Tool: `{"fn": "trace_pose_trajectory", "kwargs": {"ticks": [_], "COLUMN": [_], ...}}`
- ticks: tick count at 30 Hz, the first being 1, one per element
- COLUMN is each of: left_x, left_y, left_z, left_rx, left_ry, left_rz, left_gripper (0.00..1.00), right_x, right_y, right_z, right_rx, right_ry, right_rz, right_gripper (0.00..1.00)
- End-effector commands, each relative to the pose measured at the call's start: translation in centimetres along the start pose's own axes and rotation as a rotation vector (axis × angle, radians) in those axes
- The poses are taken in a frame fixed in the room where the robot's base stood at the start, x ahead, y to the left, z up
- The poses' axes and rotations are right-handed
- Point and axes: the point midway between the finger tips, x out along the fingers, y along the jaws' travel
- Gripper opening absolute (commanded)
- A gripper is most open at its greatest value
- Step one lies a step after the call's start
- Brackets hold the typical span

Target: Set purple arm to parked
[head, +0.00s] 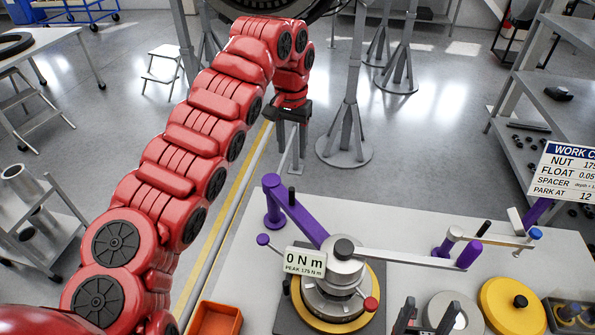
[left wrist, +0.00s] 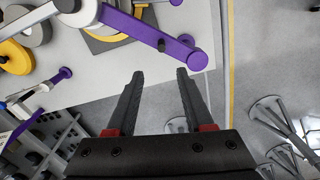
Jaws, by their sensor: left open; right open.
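The purple arm (head: 299,217) reaches from the grey hub up-left to a purple round end post, with a short black peg standing on it. It also shows in the left wrist view (left wrist: 135,27), above my gripper's fingers. My left gripper (head: 291,140) hangs down at the end of the red arm, beyond the table's far edge and apart from the purple arm. In the left wrist view its two black fingers (left wrist: 160,75) are spread with nothing between them. My right gripper (head: 428,318) shows only as two dark, separated fingertips at the bottom edge.
A sign reading 0 N m (head: 304,262) stands by the hub's yellow-rimmed base. A pale bar with purple posts (head: 468,254) extends right. A yellow disc (head: 512,305), orange bin (head: 215,320) and work card (head: 570,172) are nearby. The table's far left is bare.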

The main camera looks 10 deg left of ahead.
Motion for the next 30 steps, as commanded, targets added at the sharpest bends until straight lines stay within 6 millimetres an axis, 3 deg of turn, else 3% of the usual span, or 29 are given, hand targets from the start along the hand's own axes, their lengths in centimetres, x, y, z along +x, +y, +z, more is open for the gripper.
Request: {"fn": "trace_pose_trajectory", "kwargs": {"ticks": [5,9,11,20,30], "left_x": [1.2,3.7,3.7,8.1,14.8], "left_y": [-0.2,-0.2,-0.2,-0.1,-0.1], "left_z": [0.1,0.1,0.1,0.1,0.2], "left_rx": [-0.004,-0.003,-0.002,-0.002,-0.003], "left_ry": [-0.002,-0.001,-0.003,-0.002,-0.006], "left_rz": [-0.003,-0.002,-0.001,0.003,0.000], "left_gripper": [0.52,0.52,0.52,0.52,0.52], "right_x": [-1.3,-3.7,-2.6,-1.1,2.3], "right_y": [-0.1,-0.2,-0.1,-0.1,0.1], "right_z": [0.2,0.6,0.4,0.2,-0.4], "right_rx": [0.000,0.000,0.000,0.000,0.000], "right_ry": [0.000,0.000,-0.001,0.000,0.000], "right_rz": [0.000,0.000,0.000,0.000,0.000], "right_gripper": [0.72,0.72,0.72,0.72,0.72]}}
